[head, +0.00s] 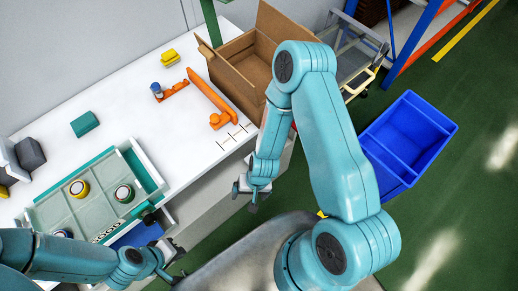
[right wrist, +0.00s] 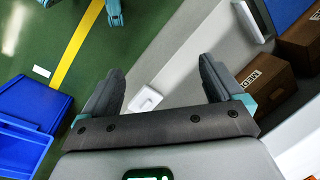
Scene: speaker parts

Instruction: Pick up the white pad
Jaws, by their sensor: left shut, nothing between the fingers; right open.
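A small white flat piece (right wrist: 145,99) with a rounded edge shows between and beyond my right fingers in the right wrist view. It may be the white pad; I cannot tell for sure. My right gripper (right wrist: 155,92) is open, with nothing between its fingers. In the head view the right gripper (head: 252,188) hangs in front of the table's edge. My left gripper (head: 172,262) is shut and empty, low at the table's front near the tray. I can make out no white pad in the head view.
The white table (head: 130,95) holds orange parts (head: 205,97), a teal block (head: 85,124), a cardboard box (head: 235,68) and a teal-edged tray (head: 95,205) with round parts. A blue bin (head: 412,135) stands on the green floor at right. Brown boxes (right wrist: 265,80) show in the wrist view.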

